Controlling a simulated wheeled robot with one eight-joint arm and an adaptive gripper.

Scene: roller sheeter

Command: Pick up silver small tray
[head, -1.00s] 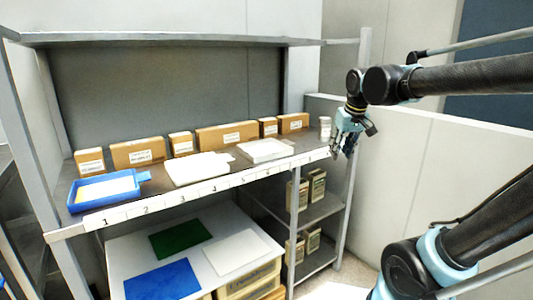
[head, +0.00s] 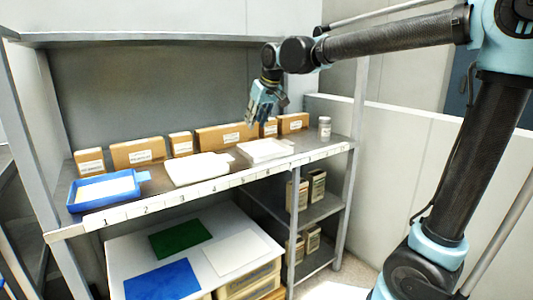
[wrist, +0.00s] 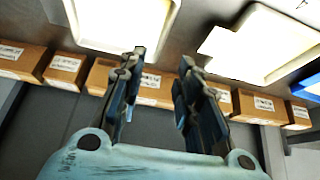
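A small pale silver-white tray (head: 284,149) lies on the shelf top at the right of the row of trays. In the wrist view its rim (wrist: 146,52) shows at the top left, with a bright inside. My gripper (head: 257,118) hangs above and slightly behind this tray, apart from it. In the wrist view my gripper (wrist: 163,57) has its two fingers spread, with nothing between them. I cannot tell the tray's metal finish for sure under the bright light.
A white tray (head: 198,168) and a blue tray (head: 82,205) lie to the left. Several cardboard boxes (head: 137,153) line the back of the shelf (head: 335,147). A small jar (head: 324,127) stands at the right end. An upper shelf (head: 180,39) overhangs the back.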

